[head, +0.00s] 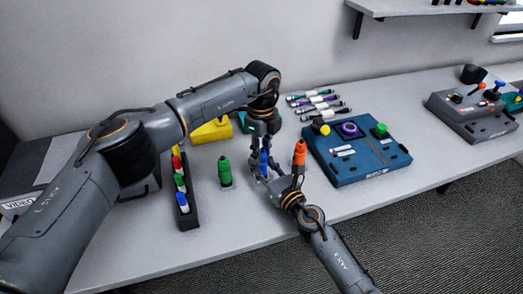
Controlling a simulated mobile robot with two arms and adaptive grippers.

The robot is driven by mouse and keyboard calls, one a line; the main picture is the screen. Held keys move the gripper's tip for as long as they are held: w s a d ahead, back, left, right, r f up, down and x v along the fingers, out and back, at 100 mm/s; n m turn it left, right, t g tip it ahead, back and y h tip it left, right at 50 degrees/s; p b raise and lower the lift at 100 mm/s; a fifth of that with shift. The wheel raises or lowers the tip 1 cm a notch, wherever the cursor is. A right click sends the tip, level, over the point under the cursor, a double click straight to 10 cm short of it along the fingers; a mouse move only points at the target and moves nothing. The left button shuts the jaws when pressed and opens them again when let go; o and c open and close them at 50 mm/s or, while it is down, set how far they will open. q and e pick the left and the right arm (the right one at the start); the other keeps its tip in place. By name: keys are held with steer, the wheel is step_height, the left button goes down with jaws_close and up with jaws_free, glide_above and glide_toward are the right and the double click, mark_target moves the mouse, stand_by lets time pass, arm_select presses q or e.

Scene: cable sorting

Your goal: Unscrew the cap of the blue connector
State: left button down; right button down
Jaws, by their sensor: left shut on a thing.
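The blue connector (265,162) stands upright on the table, between the green connector (225,172) and the orange connector (299,153). My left gripper (263,148) reaches down from above and is shut on the upper part of the blue connector. Its fingers hide much of the cap. My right gripper (269,181) comes from the lower right and is low beside the blue connector's base. I cannot tell whether its fingers touch the connector or how far they are open.
A black rack (187,218) with colored caps stands left of the green connector. A yellow block (211,131) is behind. A blue box (345,170) with knobs stands right, several cables (318,104) lie behind it, and a grey control box (470,118) is far right. The front table is clear.

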arm_select(q)
steer(key=shift+r, duration=0.15)
steer(key=shift+r, duration=0.95)
steer(key=shift+r, duration=0.1)
steer(key=shift+r, duration=1.9)
arm_select(e)
steer(key=c, duration=0.9)
jaws_free()
